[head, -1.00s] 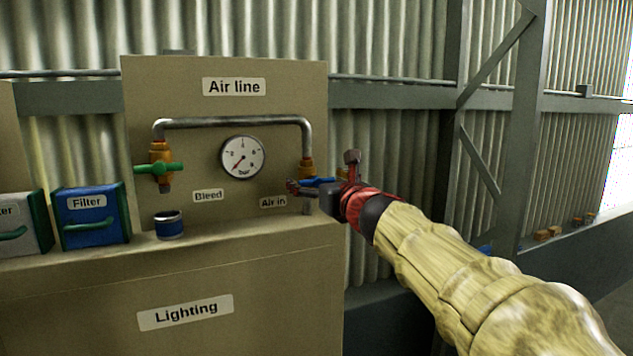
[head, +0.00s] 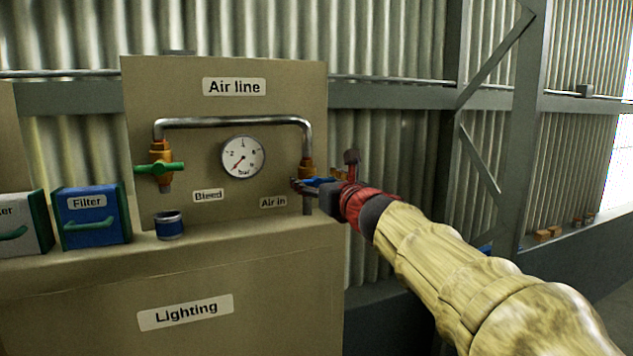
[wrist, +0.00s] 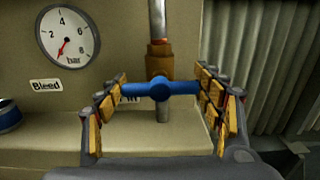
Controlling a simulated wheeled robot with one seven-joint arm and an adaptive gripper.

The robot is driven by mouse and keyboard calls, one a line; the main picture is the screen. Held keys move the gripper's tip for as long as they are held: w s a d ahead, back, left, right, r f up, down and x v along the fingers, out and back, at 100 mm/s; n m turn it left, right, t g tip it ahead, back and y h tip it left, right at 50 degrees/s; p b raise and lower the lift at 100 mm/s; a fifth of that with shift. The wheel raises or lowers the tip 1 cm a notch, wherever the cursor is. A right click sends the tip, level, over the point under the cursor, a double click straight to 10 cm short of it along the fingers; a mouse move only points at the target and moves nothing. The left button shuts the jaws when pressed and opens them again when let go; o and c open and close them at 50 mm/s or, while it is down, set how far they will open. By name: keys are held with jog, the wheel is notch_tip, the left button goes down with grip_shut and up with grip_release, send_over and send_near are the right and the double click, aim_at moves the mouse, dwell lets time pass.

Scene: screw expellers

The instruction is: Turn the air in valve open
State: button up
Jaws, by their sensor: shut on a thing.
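The air in valve has an orange-brown body (head: 306,166) on the right end of the pipe; its body also shows in the wrist view (wrist: 158,65). Its blue handle (wrist: 160,89) lies level, crosswise to the upright pipe. My gripper (wrist: 161,82) has one finger pad at each end of the handle and is shut on it. In the head view my gripper (head: 313,187) reaches the valve from the right and covers part of the blue handle (head: 320,181). The "Air in" label (head: 273,202) is partly hidden in the wrist view.
The gauge (head: 242,157) needle points to the low end. The bleed valve's green handle (head: 160,169) lies level at the left. A blue tin (head: 169,225) and a blue filter box (head: 91,215) stand on the ledge. Corrugated wall is at the right.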

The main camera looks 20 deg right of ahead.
jog(key=shift+n+b, duration=0.3)
jog(key=n+b, duration=0.3)
jog(key=shift+f+n, duration=0.15)
jog(key=shift+n, duration=0.25)
jog(key=n+b, duration=0.3)
jog(key=n, duration=0.1)
jog(key=shift+a, duration=0.15)
jog(key=n+b, duration=0.4)
jog(key=n, duration=0.1)
jog(key=shift+f+n, duration=0.15)
jog(key=shift+n, duration=0.25)
jog(key=shift+n+b, duration=1.25)
jog(key=shift+n, duration=0.55)
jog(key=o, duration=1.2)
